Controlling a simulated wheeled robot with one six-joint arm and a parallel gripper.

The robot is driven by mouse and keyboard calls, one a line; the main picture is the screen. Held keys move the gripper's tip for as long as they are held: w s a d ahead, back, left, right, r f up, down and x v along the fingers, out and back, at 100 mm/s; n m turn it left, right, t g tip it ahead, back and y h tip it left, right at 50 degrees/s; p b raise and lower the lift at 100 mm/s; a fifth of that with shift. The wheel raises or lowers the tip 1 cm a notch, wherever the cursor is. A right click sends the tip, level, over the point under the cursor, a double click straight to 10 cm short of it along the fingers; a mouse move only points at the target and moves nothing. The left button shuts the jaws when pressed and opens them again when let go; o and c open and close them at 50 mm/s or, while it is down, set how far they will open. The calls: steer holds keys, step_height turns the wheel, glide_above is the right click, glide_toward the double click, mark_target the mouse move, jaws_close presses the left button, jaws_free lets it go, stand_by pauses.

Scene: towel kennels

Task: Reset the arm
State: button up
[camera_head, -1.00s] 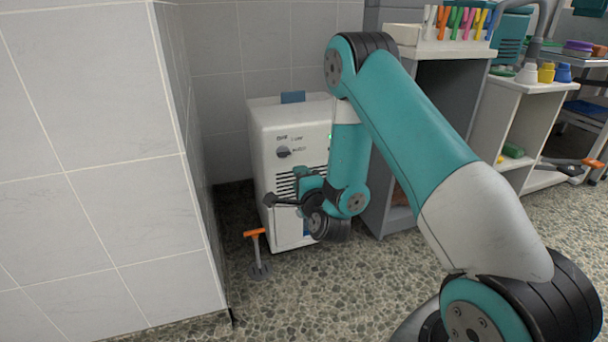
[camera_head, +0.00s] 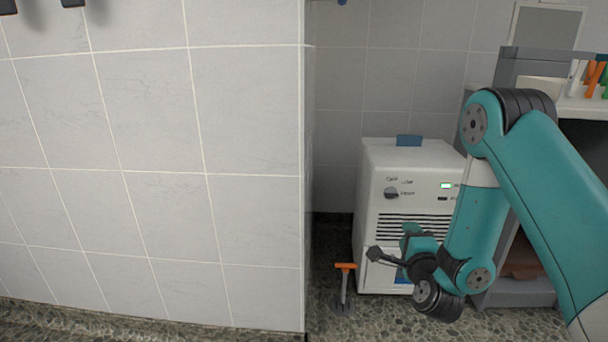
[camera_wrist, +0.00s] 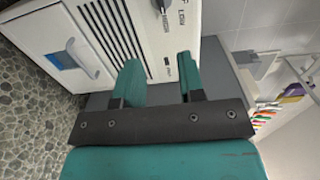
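My arm hangs bent in the right of the head view, its upper link rising from the lower right and its forearm hanging down. My gripper (camera_head: 411,240) is at its lower end, in front of a white box-shaped appliance (camera_head: 375,185). In the wrist view the two teal fingers of my gripper (camera_wrist: 159,78) stand apart with nothing between them. The appliance's vented, knobbed front (camera_wrist: 115,15) is beyond the fingers there. I cannot tell the exact distance between fingers and appliance.
A tiled wall (camera_head: 150,170) fills the left, its corner beside the appliance. An orange-handled tool (camera_head: 345,285) stands on the pebbled floor by the appliance. A shelf unit (camera_head: 515,292) stands at the right, partly behind my arm. Little open floor shows.

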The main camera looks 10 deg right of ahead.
steer(key=s+a+r+n+g+y+p, duration=0.3)
steer(key=a+r+n+g+y, duration=0.15)
steer(key=a+r+n, duration=0.35)
steer(key=s+a+r+n+g+y+p, duration=0.2)
steer(key=a+r+n+g+y+p, duration=0.15)
steer(key=a+r+n+y, duration=0.4)
steer(key=s+a+r+n+g+h+p, duration=0.25)
steer(key=s+r+n+g, duration=0.35)
steer(key=s, duration=0.7)
steer(key=s+a+r+n+g+h+p, duration=0.1)
steer(key=s+r+n+g+p, duration=0.25)
steer(key=s+r+n, duration=0.6)
step_height(320, 180, up, 35)
steer(key=s+m+p, duration=0.2)
steer(key=m+p, duration=0.1)
steer(key=p, duration=3.5)
steer(key=shift+s, duration=0.15)
